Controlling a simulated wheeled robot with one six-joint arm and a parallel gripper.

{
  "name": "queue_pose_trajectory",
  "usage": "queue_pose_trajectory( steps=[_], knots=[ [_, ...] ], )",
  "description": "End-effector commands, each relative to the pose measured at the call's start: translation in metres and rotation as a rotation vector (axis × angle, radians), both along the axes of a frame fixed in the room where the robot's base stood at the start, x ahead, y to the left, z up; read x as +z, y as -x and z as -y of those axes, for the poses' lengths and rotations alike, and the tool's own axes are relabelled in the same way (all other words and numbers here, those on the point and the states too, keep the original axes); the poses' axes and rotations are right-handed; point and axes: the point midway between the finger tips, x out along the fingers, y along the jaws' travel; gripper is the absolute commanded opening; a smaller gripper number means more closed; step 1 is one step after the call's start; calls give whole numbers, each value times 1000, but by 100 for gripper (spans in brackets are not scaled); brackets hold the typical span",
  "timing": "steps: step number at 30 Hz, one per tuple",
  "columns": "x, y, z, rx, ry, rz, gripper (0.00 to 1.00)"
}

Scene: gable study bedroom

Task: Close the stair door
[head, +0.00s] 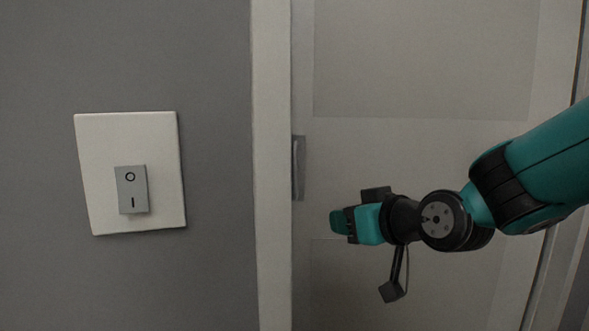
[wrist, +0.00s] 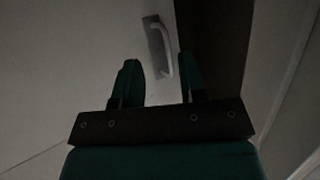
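The stair door (head: 420,160) is a pale panelled door filling the right of the head view, behind my arm. A grey metal plate (head: 299,168) shows near its left edge, by the white frame. In the wrist view the door (wrist: 90,45) is pale and dim, with a light bar handle (wrist: 160,48) near its right edge. A dark strip lies right of that edge, so the door looks ajar. My gripper (head: 338,222) is below and right of the plate. In the wrist view its fingers (wrist: 160,78) are apart and empty, with the handle beyond them; contact with the door is not visible.
A white door-frame post (head: 271,170) stands left of the door. Left of it, a grey wall carries a white switch plate (head: 160,205) with a grey rocker switch (head: 132,189). A pale surface (wrist: 285,70) rises right of the dark strip in the wrist view.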

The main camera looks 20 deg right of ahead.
Motion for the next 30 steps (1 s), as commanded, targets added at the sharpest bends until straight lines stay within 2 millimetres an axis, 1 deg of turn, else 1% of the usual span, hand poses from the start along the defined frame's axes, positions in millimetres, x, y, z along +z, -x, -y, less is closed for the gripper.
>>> queue_pose_trajectory(
  steps=[1,3,6,7,11,15,28,30],
  knots=[
    [20,-2,-1,-1,-13,90,38],
    [44,-3,-2,-2,-30,200,38],
    [64,-2,-3,-7,-45,290,38],
    [68,-2,-3,-7,-48,304,38],
    [75,-8,-5,-6,-52,320,38],
    [77,-20,-8,-4,-53,315,38],
    [75,-60,-17,-11,-53,310,38],
    [76,-75,-22,-6,-52,315,38]
  ],
)
